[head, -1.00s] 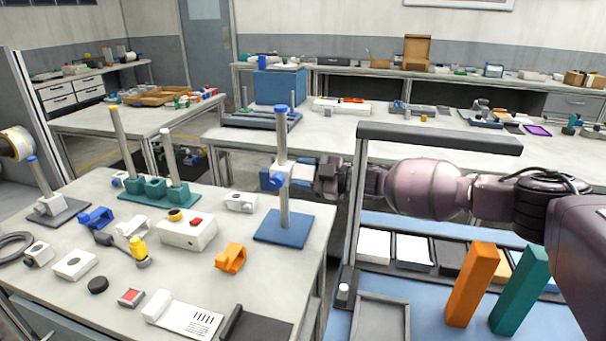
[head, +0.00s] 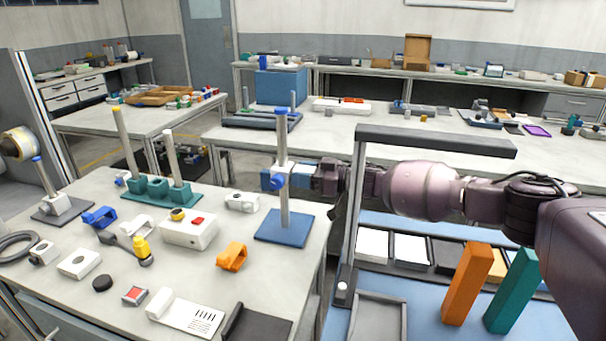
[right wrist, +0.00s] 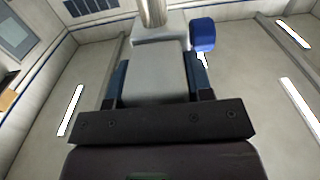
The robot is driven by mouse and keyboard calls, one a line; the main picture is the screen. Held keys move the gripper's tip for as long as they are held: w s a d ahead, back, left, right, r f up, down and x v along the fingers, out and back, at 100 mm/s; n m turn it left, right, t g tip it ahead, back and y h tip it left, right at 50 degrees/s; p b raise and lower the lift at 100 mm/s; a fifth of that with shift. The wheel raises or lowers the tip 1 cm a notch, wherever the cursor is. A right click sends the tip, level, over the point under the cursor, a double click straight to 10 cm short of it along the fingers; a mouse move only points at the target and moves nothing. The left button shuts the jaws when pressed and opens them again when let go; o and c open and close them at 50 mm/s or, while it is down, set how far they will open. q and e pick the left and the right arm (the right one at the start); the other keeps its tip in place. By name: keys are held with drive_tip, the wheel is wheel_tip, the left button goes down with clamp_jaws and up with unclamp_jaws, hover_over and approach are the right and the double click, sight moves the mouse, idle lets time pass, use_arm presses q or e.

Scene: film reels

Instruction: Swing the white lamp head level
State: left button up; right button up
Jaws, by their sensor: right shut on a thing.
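A white block with a blue knob (head: 277,182), which I take for the lamp head, sits on the upright metal post (head: 285,212) of a stand with a blue square base (head: 281,229). In the right wrist view the block (right wrist: 155,78) is pale grey, with the post rising behind it and the blue knob (right wrist: 203,34) at its right. My right gripper (head: 291,176) reaches in from the right. Its blue fingers lie on both sides of the block, shut on it (right wrist: 157,88). Much of the block is hidden in the head view. My left gripper is out of view.
A grey overhead bar on a frame (head: 436,140) stands close to my right arm. Orange (head: 466,283) and teal (head: 512,290) blocks stand below the arm. A white box (head: 189,228), an orange clamp (head: 232,256) and a teal rack (head: 160,192) share the table with the stand.

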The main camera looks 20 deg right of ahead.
idle(0.5)
drive_tip(key=o, duration=0.9)
drive_tip(key=shift+s+d, duration=0.25)
drive_tip(key=shift+d, duration=0.15)
drive_tip(key=shift+p+v, duration=0.65)
drive_tip(key=shift+v, duration=4.3)
